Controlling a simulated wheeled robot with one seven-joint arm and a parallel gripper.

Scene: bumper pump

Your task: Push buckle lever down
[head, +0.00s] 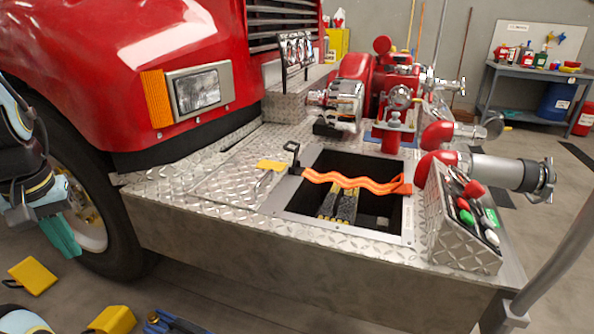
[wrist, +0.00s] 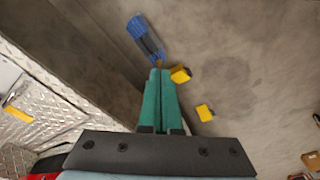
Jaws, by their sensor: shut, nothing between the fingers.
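The black buckle lever (head: 292,152) stands raised at the left end of an orange strap (head: 350,180). The strap runs across the open compartment in the diamond-plate bumper (head: 160,208). My gripper (head: 66,250) is at the far left of the head view, beside the truck's front wheel, well apart from the lever. Its teal fingers are together and hold nothing. In the wrist view my gripper (wrist: 159,72) points down toward the floor. I cannot make out the lever in the wrist view.
Dark hoses (head: 342,203) lie in the compartment. A yellow plate (head: 271,165) lies beside the lever. Red pump fittings (head: 395,100) and a button panel (head: 468,218) stand to the right. Yellow blocks (wrist: 205,112) and a blue item (wrist: 145,38) lie on the floor.

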